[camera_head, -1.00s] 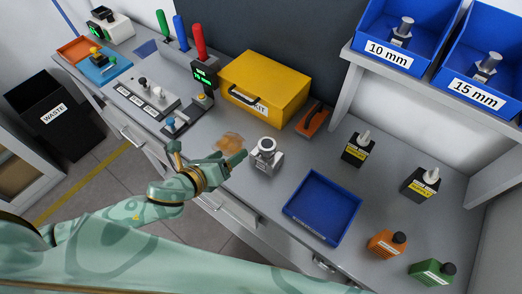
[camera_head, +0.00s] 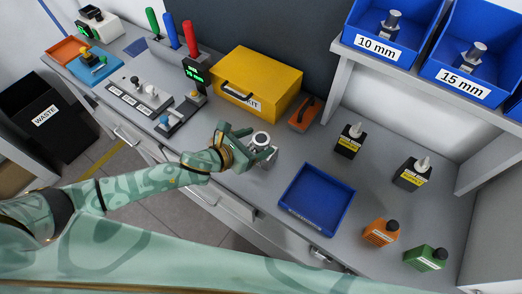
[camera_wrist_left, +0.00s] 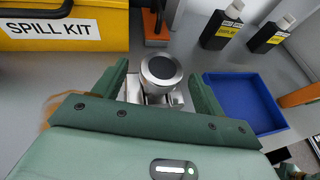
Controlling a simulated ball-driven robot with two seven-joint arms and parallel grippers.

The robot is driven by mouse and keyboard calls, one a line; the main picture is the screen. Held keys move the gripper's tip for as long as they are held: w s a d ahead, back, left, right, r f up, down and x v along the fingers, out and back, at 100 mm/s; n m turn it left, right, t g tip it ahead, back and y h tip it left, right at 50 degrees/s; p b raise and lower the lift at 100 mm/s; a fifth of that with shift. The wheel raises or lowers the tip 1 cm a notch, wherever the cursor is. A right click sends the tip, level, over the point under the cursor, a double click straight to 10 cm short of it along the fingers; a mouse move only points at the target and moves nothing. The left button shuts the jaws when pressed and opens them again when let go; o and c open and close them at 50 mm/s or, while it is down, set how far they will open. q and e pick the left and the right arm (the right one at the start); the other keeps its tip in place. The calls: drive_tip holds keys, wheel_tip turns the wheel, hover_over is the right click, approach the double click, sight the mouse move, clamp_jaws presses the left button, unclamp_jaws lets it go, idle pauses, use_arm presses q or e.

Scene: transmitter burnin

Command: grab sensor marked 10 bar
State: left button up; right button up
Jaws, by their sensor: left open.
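A silver transmitter-like sensor (camera_head: 261,139) with a round dark-faced top stands on the grey bench. I cannot read a 10 bar mark on it. My left gripper (camera_head: 259,143) is open around it. In the left wrist view the sensor (camera_wrist_left: 160,88) stands between the two green fingers of the gripper (camera_wrist_left: 159,78), with gaps on both sides. Its lower part is partly hidden by the gripper. My right gripper is not in view.
A yellow spill kit (camera_head: 255,85) stands behind, with an orange-handled tool (camera_head: 304,115) beside it. A blue tray (camera_head: 316,200) lies to the right, then several bottles. A control panel (camera_head: 140,93) is at left. Blue bins (camera_head: 383,50) sit on the upper shelf.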

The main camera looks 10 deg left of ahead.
sight(266, 137)
use_arm(q)
drive_tip(key=x, duration=0.4)
drive_tip(key=shift+d+f, duration=0.15)
clamp_jaws()
drive_tip(key=shift+r, duration=0.2)
drive_tip(key=shift+r, duration=0.1)
